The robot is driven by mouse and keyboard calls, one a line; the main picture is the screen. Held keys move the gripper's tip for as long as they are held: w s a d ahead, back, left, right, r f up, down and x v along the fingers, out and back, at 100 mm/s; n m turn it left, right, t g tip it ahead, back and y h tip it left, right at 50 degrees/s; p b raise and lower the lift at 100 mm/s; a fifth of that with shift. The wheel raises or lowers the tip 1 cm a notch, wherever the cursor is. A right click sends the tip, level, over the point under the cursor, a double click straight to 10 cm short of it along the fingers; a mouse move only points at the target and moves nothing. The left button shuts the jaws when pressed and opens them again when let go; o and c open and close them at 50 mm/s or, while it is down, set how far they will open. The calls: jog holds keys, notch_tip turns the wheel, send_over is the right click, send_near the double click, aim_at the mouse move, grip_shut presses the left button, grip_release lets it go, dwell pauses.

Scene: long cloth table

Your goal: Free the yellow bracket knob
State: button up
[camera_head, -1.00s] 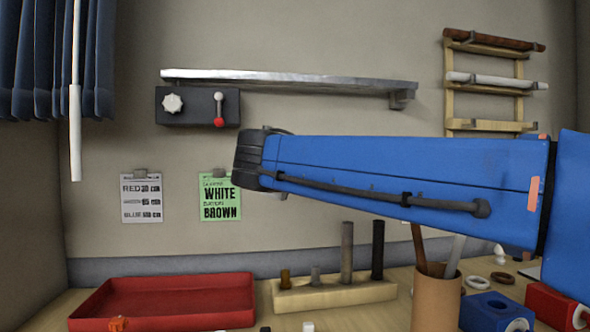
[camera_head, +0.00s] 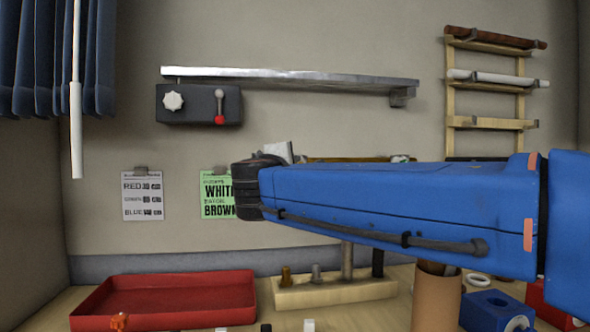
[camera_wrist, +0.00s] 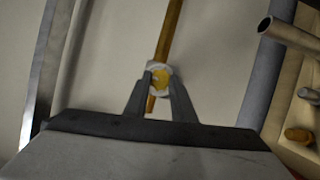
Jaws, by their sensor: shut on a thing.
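A yellow knob (camera_wrist: 161,76) with a pale ring around it shows in the wrist view, in front of a yellow-brown bar (camera_wrist: 169,35). My gripper (camera_wrist: 160,78) has its two fingers closed on the sides of the knob. In the head view a yellow-brown bar (camera_head: 345,159) shows just above my blue arm, with a whitish piece (camera_head: 277,151) near its left end. My arm hides the knob and my fingertips in the head view. I cannot tell whether the knob is loose or fixed.
A metal shelf (camera_head: 290,78) and a dark box (camera_head: 198,104) with a white knob and a lever are on the wall above. Below are a red tray (camera_head: 165,283), a wooden peg block (camera_head: 335,292) and a brown cup (camera_head: 437,305). A wall rack (camera_head: 487,122) stands right.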

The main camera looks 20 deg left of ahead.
jog(key=shift+f, duration=0.1)
jog(key=o, duration=1.1)
jog(key=shift+c, duration=0.2)
jog(key=shift+s, duration=0.15)
jog(key=s+d, duration=0.2)
jog(key=s, duration=1.5)
jog(key=shift+d+f, duration=0.35)
jog(key=shift+f, duration=0.05)
